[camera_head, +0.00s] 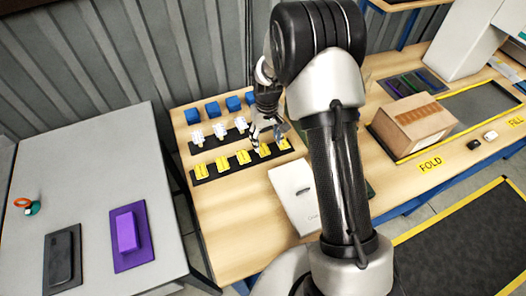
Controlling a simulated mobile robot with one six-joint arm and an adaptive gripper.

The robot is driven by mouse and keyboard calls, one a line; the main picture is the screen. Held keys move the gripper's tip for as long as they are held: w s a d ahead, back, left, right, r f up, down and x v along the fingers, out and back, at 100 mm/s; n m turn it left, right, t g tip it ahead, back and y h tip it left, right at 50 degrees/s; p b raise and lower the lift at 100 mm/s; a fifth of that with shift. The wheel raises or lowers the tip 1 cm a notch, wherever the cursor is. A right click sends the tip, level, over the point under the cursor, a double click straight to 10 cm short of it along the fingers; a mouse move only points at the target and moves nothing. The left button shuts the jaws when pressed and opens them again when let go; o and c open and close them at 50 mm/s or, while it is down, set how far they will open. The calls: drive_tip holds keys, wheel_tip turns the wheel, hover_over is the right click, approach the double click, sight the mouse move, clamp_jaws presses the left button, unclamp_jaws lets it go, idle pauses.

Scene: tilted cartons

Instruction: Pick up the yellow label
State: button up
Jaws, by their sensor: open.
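Several yellow labels sit in a row on a black strip (212,177) on the wooden table. One yellow label (201,171) is at the left end, and another yellow label (243,157) is near the middle. A yellow label (265,151) lies close to the fingertips, and one more (283,144) is at the right end. My gripper (267,137) is open and points down over the right part of this row. I cannot tell whether its fingers touch a label. My arm hides part of the table to the right of the row.
Behind the labels are a row of white items (219,131) and several blue blocks (212,109). A white carton (293,193) lies in front, partly behind my arm. A brown box (413,123) stands right. A grey table (98,172) at left holds a purple block (127,232).

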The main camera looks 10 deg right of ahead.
sight(266, 151)
drive_tip(key=shift+f+b, duration=1)
drive_tip(key=shift+f, duration=2.35)
drive_tip(key=shift+f, duration=0.25)
drive_tip(key=shift+c, duration=0.2)
drive_tip(key=c, duration=0.7)
